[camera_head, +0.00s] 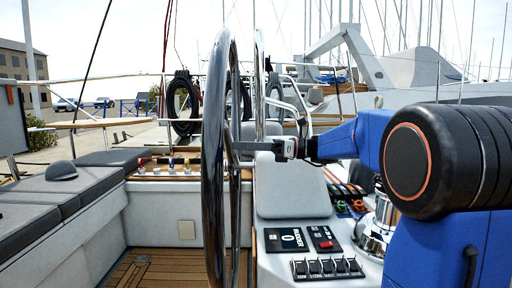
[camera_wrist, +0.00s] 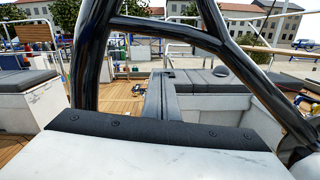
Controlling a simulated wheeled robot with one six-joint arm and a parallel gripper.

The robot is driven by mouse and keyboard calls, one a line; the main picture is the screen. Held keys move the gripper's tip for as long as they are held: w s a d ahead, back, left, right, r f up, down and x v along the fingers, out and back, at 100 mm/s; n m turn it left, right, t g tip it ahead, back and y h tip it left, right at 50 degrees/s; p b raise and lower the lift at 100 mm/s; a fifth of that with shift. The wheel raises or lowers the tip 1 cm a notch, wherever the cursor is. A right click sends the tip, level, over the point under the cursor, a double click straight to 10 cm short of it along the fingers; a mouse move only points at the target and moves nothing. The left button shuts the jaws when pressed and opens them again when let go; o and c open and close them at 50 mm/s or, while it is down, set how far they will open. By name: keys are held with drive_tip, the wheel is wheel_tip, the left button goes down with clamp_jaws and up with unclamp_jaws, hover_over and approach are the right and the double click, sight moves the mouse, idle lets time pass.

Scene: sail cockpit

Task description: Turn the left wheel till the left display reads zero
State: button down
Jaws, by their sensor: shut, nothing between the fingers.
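A large dark glossy wheel (camera_head: 213,160) stands nearly edge-on left of centre in the head view. Its rim and spokes (camera_wrist: 170,35) cross the upper wrist view. My gripper (camera_head: 240,146) is shut and empty, reaching left to the wheel; its fingers also show in the wrist view (camera_wrist: 160,88), under a spoke and between parts of the wheel. I cannot tell whether they touch it. A small display (camera_head: 287,239) on the console beside the wheel appears to read 0, with sideways lettering that seems to say rudder. I cannot tell whether it is the left display.
A white console (camera_head: 290,190) carries a red-marked panel (camera_head: 323,238) and a row of switches (camera_head: 327,268). Another thin rim (camera_head: 259,65) stands behind the wheel. Grey cushioned benches (camera_head: 60,195) line the left, with open teak floor (camera_head: 140,268) between.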

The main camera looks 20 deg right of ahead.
drive_tip(key=shift+w+a+r, duration=0.3)
drive_tip(key=shift+a+r, duration=0.25)
drive_tip(key=shift+r, duration=0.15)
drive_tip(key=shift+w+a+r, duration=0.25)
drive_tip(key=shift+a+r, duration=0.35)
drive_tip(key=shift+r, duration=0.05)
drive_tip(key=shift+w+a+r, duration=0.3)
drive_tip(key=shift+a+r, duration=0.25)
drive_tip(key=shift+r, duration=0.15)
drive_tip(key=shift+w+d+r, duration=0.1)
drive_tip(key=shift+w+r, duration=0.15)
drive_tip(key=shift+r, duration=0.25)
drive_tip(key=shift+w+d+r, duration=0.1)
drive_tip(key=shift+w+r, duration=0.15)
drive_tip(key=shift+r, duration=0.2)
drive_tip(key=shift+f, duration=0.1)
